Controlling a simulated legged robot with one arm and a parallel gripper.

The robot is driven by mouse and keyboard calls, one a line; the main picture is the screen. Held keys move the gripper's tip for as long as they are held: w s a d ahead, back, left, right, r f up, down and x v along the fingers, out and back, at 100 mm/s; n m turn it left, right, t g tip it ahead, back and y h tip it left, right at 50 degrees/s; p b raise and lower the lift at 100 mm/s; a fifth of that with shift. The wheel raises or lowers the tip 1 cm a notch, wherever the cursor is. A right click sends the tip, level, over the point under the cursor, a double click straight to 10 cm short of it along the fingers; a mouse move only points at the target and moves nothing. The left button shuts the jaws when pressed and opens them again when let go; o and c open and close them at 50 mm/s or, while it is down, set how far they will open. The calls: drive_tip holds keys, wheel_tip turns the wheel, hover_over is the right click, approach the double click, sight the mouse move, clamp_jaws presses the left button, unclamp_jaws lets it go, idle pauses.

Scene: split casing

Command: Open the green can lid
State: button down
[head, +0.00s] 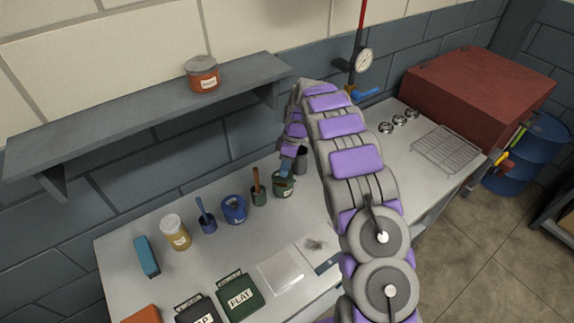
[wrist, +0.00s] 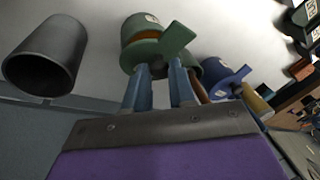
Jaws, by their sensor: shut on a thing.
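The green can (head: 283,190) stands on the white counter beneath my arm, and it also shows in the wrist view (wrist: 139,24). Its green lid (wrist: 150,52) is tilted away from the rim in the wrist view, with an orange-brown strip showing in the gap between them. My gripper (wrist: 159,70) has its two blue fingers at the lid's edge and is shut on the lid, near its flat tab. In the head view my gripper (head: 287,168) is just above the can and partly hides the lid.
A dark grey cup (wrist: 48,58) stands beside the can. A green pot with a brown-handled brush (head: 259,197) and a blue can (head: 235,210) stand to its left. A shelf (head: 130,112) with an orange jar (head: 203,76) hangs above. A wire rack (head: 447,149) lies at right.

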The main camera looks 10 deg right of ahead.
drive_tip(key=shift+w+a+r+g+p, duration=0.15)
drive_tip(key=shift+w+r+g+p, duration=0.15)
drive_tip(key=shift+w+p, duration=0.15)
drive_tip(key=c, duration=1.4)
unclamp_jaws()
drive_tip(key=o, duration=0.3)
drive_tip(key=shift+f, duration=0.15)
drive_tip(key=shift+o, duration=0.8)
drive_tip(key=shift+s, duration=0.1)
